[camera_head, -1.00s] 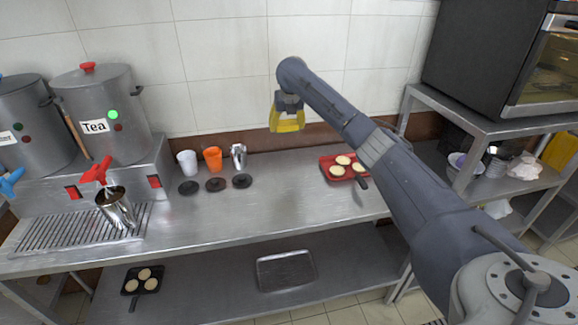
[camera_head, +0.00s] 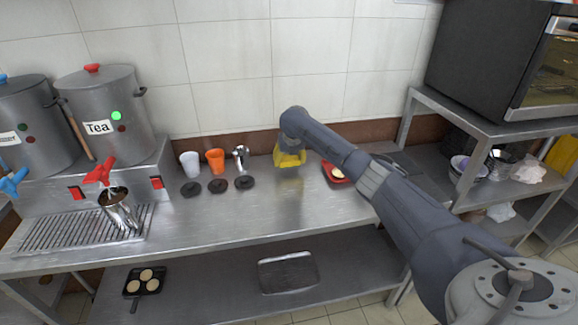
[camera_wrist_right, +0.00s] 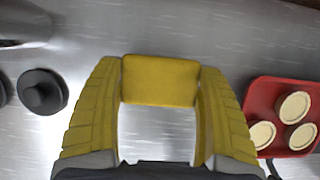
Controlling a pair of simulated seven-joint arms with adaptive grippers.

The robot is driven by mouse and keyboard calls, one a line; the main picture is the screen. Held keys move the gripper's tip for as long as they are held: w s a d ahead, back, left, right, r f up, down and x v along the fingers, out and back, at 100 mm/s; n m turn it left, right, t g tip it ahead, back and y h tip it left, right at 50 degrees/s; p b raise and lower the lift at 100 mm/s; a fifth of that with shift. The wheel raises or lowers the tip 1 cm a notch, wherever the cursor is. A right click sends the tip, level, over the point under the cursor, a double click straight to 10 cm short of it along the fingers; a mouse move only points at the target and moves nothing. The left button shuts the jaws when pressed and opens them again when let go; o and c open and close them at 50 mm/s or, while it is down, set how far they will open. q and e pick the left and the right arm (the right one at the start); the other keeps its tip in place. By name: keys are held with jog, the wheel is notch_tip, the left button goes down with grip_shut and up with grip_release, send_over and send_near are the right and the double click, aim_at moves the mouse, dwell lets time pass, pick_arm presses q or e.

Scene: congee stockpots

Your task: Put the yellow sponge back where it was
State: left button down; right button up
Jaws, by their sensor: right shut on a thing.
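The yellow sponge (camera_wrist_right: 160,80) is a small flat block between the two yellow fingertips of my right gripper (camera_wrist_right: 161,76) in the right wrist view. The fingers press on its left and right ends, so the gripper is shut on it. In the head view my right gripper (camera_head: 289,160) is low over the back of the steel counter, close to the wall. There the sponge and the yellow fingers blend together, and I cannot tell whether the sponge touches the counter. My left gripper is not in view.
Black lids (camera_head: 244,182) and a metal cup (camera_head: 241,157) stand left of the gripper, beside an orange cup (camera_head: 215,161) and a white cup (camera_head: 190,164). A red tray (camera_head: 333,177) with pale round cakes lies right. The counter front (camera_head: 270,215) is clear.

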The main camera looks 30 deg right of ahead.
aim_at(289, 165)
jog(key=shift+f, duration=1.45)
jog(key=o, duration=1.1)
jog(key=shift+f, duration=0.15)
jog(key=v, duration=1.2)
jog(key=shift+r, duration=0.25)
jog(key=shift+w, duration=0.1)
